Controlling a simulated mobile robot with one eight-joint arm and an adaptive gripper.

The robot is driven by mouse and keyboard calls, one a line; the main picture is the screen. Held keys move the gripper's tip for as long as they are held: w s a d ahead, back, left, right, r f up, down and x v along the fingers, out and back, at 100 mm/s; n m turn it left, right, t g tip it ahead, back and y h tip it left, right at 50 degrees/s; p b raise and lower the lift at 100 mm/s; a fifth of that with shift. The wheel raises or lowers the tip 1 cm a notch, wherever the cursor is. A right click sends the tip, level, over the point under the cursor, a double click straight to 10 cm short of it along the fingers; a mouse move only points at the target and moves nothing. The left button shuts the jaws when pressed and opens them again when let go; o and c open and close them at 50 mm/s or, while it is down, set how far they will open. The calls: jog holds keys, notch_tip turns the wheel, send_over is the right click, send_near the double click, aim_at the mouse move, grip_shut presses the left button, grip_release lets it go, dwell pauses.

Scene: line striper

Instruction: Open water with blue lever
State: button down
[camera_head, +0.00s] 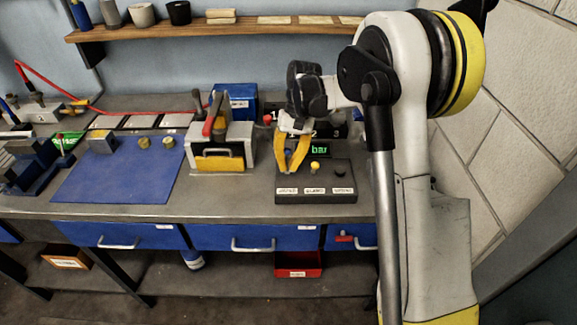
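My gripper (290,172) hangs over the dark control box (316,190) with the green display, right of the middle of the bench. Its yellow fingers point down and draw close together at the tips. I cannot tell whether the tips touch, and I see nothing held between them. A thin blue handle (8,110), possibly the blue lever, shows at the far left edge beside a grey block (42,114). It is small and partly cut off, and far from my gripper. No water shows.
A grey machine (238,133) with a red lever (211,117) stands left of my gripper, before a blue box (234,98). A blue mat (120,185) with small brass parts lies farther left. A wooden shelf (215,29) runs above the bench. A red hose (45,80) curves at left.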

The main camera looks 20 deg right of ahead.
jog(key=shift+w+a+g+y, duration=0.2)
jog(key=shift+g+y, duration=0.1)
jog(key=shift+g, duration=0.5)
jog(key=c, duration=1.7)
grip_release()
jog(key=shift+o, duration=0.5)
jog(key=shift+a, duration=0.25)
jog(key=shift+d, duration=0.25)
jog(key=v, duration=1.2)
